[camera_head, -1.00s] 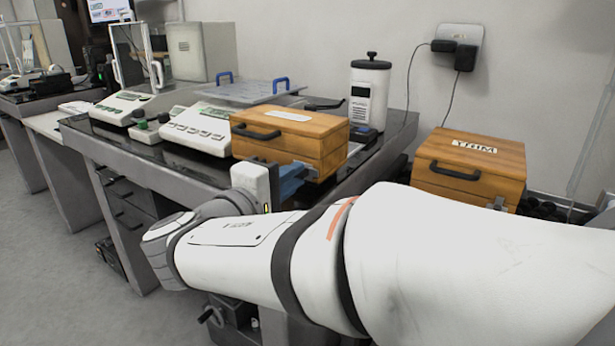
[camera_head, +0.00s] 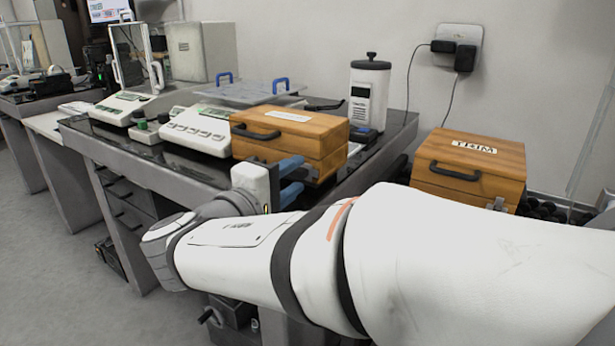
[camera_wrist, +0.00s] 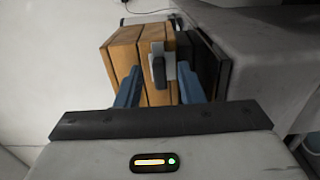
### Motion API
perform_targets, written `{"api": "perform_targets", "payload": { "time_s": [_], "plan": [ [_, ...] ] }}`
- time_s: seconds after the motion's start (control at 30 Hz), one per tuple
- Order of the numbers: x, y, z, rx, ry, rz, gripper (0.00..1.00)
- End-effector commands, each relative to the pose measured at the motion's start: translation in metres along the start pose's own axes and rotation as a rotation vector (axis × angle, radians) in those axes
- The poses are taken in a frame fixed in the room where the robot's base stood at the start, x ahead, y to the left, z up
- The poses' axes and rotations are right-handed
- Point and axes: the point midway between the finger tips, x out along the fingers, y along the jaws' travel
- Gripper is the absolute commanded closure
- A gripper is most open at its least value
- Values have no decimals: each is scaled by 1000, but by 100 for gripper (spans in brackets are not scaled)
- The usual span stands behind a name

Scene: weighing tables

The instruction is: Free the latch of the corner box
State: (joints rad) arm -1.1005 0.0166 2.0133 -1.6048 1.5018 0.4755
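The corner box (camera_head: 285,135) is a wooden box with a dark handle and a white label, at the corner of the dark weighing table (camera_head: 345,177). Its lid looks closed. In the wrist view the box (camera_wrist: 125,58) shows its latch (camera_wrist: 158,68), a dark piece on a pale metal plate. My gripper (camera_head: 298,174) is at the box's near right side, its two blue fingers apart. In the wrist view the fingers of my gripper (camera_wrist: 160,82) stand on either side of the latch, with gaps visible. Whether they touch the box is unclear.
A second wooden box marked TRIM (camera_head: 470,165) stands to the right. Balances (camera_head: 200,128), a clear tray with blue handles (camera_head: 243,92) and a white canister (camera_head: 369,92) stand on the table around the corner box. Open floor lies at the left.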

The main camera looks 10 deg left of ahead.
Motion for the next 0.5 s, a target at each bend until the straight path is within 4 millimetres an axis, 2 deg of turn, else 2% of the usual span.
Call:
{"api": "perform_targets", "payload": {
  "time_s": [0.17,0.5],
  "plan": [
    [-13,2,-1,-2,3,-1,65],
    [-66,2,-1,-1,3,0,65]
  ]
}}
